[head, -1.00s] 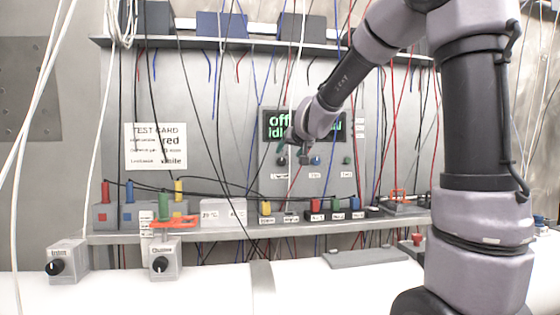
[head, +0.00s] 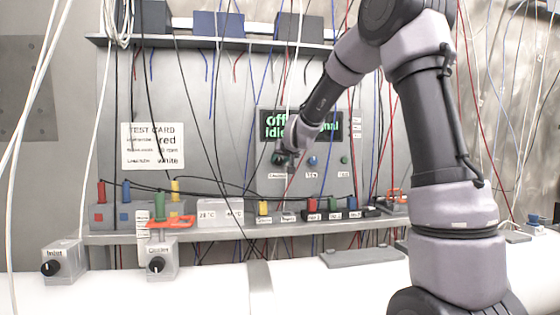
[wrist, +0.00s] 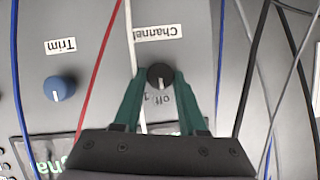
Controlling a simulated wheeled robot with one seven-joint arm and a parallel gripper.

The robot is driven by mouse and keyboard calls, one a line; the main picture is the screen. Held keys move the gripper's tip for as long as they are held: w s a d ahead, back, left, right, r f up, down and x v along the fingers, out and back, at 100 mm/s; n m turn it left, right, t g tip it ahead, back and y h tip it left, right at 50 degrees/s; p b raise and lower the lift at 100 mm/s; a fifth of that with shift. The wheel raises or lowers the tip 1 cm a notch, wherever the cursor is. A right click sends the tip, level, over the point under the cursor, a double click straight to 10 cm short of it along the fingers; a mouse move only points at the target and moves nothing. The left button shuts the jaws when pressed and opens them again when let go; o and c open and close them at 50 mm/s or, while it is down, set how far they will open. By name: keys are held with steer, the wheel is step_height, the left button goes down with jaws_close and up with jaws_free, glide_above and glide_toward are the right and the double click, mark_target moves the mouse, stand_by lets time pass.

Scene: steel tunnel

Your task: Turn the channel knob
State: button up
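The channel knob (wrist: 160,75) is a round black knob under an upside-down "Channel" label (wrist: 160,33) in the wrist view. In the head view my gripper (head: 284,157) is at the upright panel and mostly hides the knob.
A blue "Trim" knob (wrist: 59,88) is beside the channel knob. Red, white and blue cables hang close to the fingers. A test card (head: 153,146) is on the wall. A shelf (head: 110,238) with coloured plugs and boxes runs below the panel; two knob boxes stand in front.

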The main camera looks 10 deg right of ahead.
jaws_close()
steer(key=shift+d, duration=0.1)
steer(key=shift+d+m+y, duration=0.2)
steer(key=shift+m+y, duration=0.2)
steer(key=shift+m, duration=0.3)
steer(key=m+y, duration=0.1)
steer(key=m, duration=0.1)
steer(key=shift+f+m+t+y, duration=0.15)
steer(key=shift+m+t+y, duration=0.15)
steer(key=shift+m+y, duration=0.1)
steer(key=m+y, duration=0.1)
steer(key=m, duration=0.1)
steer(key=m+t+y, duration=0.1)
steer(key=m, duration=0.1)
steer(key=shift+d+f, duration=0.1)
steer(key=shift+f, duration=0.1)
steer(key=shift+f+m+t+y, duration=0.1)
steer(key=shift+m+t+y, duration=0.55)
steer(key=shift+m, duration=1.25)
